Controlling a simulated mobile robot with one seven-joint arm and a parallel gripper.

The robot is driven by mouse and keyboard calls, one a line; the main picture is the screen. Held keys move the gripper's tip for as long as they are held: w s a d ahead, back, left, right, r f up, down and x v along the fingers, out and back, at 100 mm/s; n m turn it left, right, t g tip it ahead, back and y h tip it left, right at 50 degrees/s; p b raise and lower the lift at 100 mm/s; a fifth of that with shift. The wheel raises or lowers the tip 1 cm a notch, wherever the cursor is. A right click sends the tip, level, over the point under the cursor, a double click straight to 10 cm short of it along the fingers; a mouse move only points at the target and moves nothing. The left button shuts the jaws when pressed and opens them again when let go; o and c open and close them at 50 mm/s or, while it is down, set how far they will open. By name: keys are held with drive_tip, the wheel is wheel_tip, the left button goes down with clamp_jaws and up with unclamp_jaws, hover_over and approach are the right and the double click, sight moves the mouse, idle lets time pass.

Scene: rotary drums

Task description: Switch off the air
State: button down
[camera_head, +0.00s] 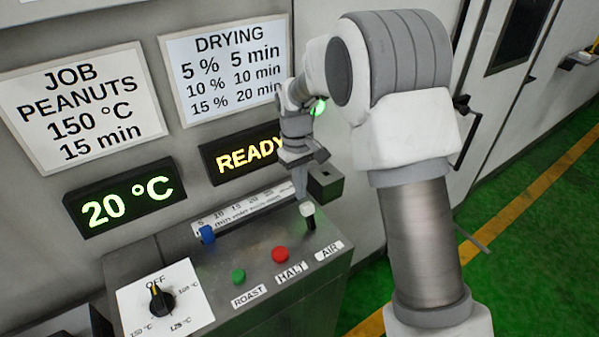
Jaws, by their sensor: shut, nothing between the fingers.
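The air switch (307,211) is a short lever with a white tip and a dark stem. It stands at the right end of the sloped panel, above the AIR label (329,250). My gripper (301,194) points down, shut and empty, with its fingertips right above and slightly behind the white tip in the picture. I cannot tell whether they touch it. The lever's base is small, and its exact tilt is hard to read.
A red HALT button (280,254) and green ROAST button (238,276) sit left of the switch. A dial (161,299) points to OFF. A blue slider (207,234) is on the time scale. Displays read 20 °C (125,197) and READY (243,155). A green light (318,106) is partly hidden.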

sight(311, 211)
drive_tip(key=shift+s+f, duration=0.1)
drive_tip(key=shift+f, duration=1.2)
drive_tip(key=shift+s+d+r+t+y+b, duration=0.2)
drive_tip(key=shift+s+d+t+y+b, duration=0.3)
drive_tip(key=shift+b, duration=0.8)
drive_tip(key=s+t+b, duration=0.1)
drive_tip(key=b, duration=0.2)
drive_tip(key=d+t+y+b, duration=0.1)
drive_tip(key=b, duration=0.2)
drive_tip(key=shift+s+r+t+y+b, duration=0.3)
drive_tip(key=shift+s+t+b, duration=0.05)
drive_tip(key=shift+t+b, duration=0.05)
drive_tip(key=s+t+b, duration=0.1)
drive_tip(key=b, duration=0.3)
drive_tip(key=s+d+t+y+b, duration=0.1)
drive_tip(key=b, duration=0.4)
drive_tip(key=shift+d+t+y, duration=0.2)
drive_tip(key=shift+t+y, duration=0.1)
drive_tip(key=shift+r+p, duration=0.45)
drive_tip(key=shift+r, duration=0.2)
drive_tip(key=shift+r+p, duration=0.45)
drive_tip(key=shift+r, duration=0.25)
